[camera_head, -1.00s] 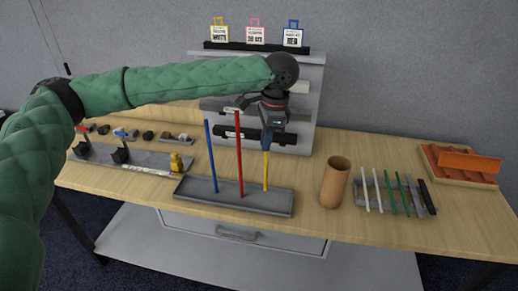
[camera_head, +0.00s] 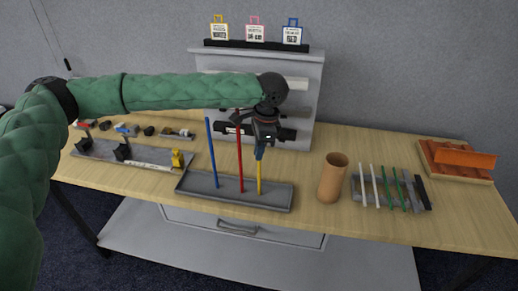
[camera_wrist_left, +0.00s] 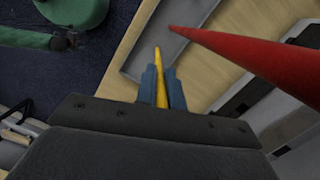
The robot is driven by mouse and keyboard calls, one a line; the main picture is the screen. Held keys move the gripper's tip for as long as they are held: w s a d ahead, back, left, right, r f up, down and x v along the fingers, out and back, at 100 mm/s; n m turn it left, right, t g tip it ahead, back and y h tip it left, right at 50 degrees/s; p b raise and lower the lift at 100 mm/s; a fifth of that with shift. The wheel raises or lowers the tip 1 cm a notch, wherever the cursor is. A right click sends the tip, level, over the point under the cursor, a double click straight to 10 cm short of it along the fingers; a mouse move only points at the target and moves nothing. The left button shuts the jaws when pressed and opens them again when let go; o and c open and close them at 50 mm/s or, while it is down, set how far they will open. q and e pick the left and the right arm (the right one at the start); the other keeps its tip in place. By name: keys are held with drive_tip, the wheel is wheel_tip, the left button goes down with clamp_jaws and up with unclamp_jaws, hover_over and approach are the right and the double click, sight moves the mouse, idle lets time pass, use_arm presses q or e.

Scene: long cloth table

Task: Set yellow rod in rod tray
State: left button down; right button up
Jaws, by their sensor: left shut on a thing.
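The yellow rod (camera_head: 259,178) stands upright over the grey rod tray (camera_head: 275,197), to the right of the red rod. My left gripper (camera_head: 260,150) is shut on its upper part. In the left wrist view the yellow rod (camera_wrist_left: 161,85) sits between the two blue fingertips (camera_wrist_left: 161,90) and points down to the tray (camera_wrist_left: 150,45). Its lower end appears to reach the tray; I cannot tell whether it is seated. The red rod (camera_head: 239,165) and the blue rod (camera_head: 212,155) stand upright in the tray. My right gripper is not in view.
A brown cup (camera_head: 332,180) stands right of the tray. A rack of white and green rods (camera_head: 388,188) lies further right. A grey shelf unit (camera_head: 305,100) with tags stands behind. A small yellow piece (camera_head: 178,158) sits close left of the tray.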

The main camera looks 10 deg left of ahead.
use_arm(q)
drive_tip(key=c, duration=1.5)
unclamp_jaws()
drive_tip(key=shift+f, duration=0.1)
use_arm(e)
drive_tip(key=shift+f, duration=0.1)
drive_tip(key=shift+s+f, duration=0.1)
use_arm(q)
wheel_tip(320, 180, up, 12)
drive_tip(key=d+b, duration=0.1)
drive_tip(key=b, duration=0.2)
drive_tip(key=shift+w+d, duration=0.3)
drive_tip(key=shift+d, duration=0.05)
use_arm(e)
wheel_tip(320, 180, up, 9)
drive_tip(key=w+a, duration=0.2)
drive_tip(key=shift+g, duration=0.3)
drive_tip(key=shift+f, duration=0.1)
